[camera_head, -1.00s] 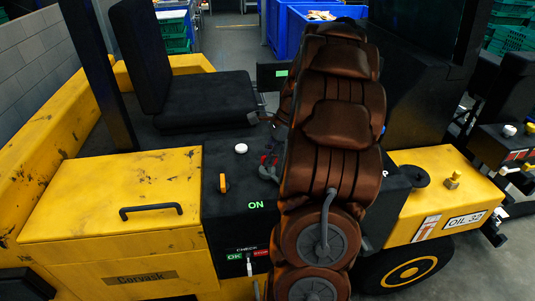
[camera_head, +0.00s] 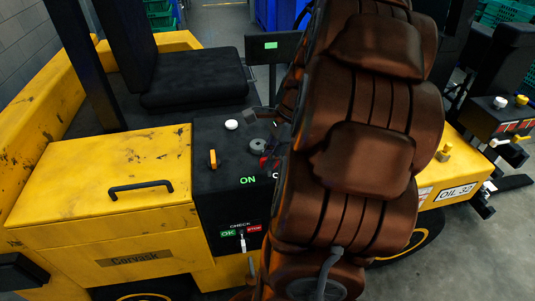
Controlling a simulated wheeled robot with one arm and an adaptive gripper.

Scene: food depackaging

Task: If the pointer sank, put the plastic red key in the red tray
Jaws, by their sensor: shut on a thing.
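A small plastic red key (camera_head: 264,161) shows on the dark control panel (camera_head: 213,202), just below a round dark switch base (camera_head: 258,146). My gripper (camera_head: 274,165) is mostly hidden behind my brown arm; the little that shows is at the key, and it is shut on it. Whether the key is clear of the base is hard to tell. No pointer can be read, and the red tray is not in view. Below a green ON label, a small lever (camera_head: 243,240) stands between green OK and red STOP labels.
A yellow box lid with a black handle (camera_head: 141,187) lies left of the panel. An orange knob (camera_head: 212,159) and a white button (camera_head: 231,124) are on the panel. A black seat (camera_head: 193,85) and a small screen (camera_head: 271,46) stand behind. My arm covers the middle right.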

